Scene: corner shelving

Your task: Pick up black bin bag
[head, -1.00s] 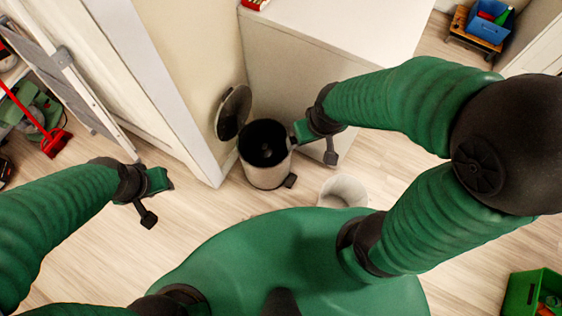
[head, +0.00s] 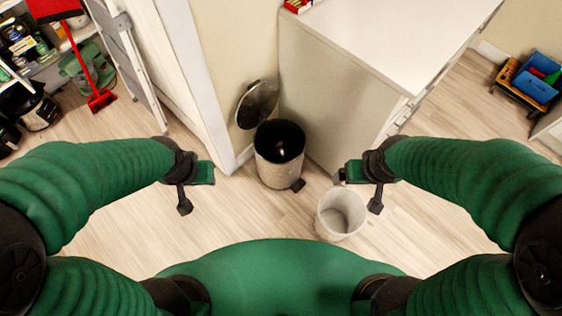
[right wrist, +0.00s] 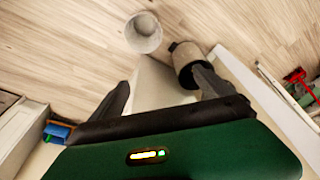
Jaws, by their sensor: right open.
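A pedal bin (head: 279,172) with a pale metallic body stands on the floor in the middle of the head view, its round lid (head: 258,104) up. Its inside (head: 281,141) is black; I cannot tell a bag from the dark inner wall. The bin also shows in the right wrist view (right wrist: 186,62). My right gripper (head: 358,174) is to the right of the bin, apart from it. In the right wrist view, its fingers (right wrist: 161,80) are spread with nothing held. My left gripper (head: 202,174) is left of the bin, apart from it; its fingers are unclear.
A white waste basket (head: 341,222) stands on the floor below my right gripper. A white cabinet (head: 345,100) is behind the bin. A wall edge (head: 205,90) is to the left, with a red broom (head: 98,98) beyond. A blue crate (head: 530,85) is far right.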

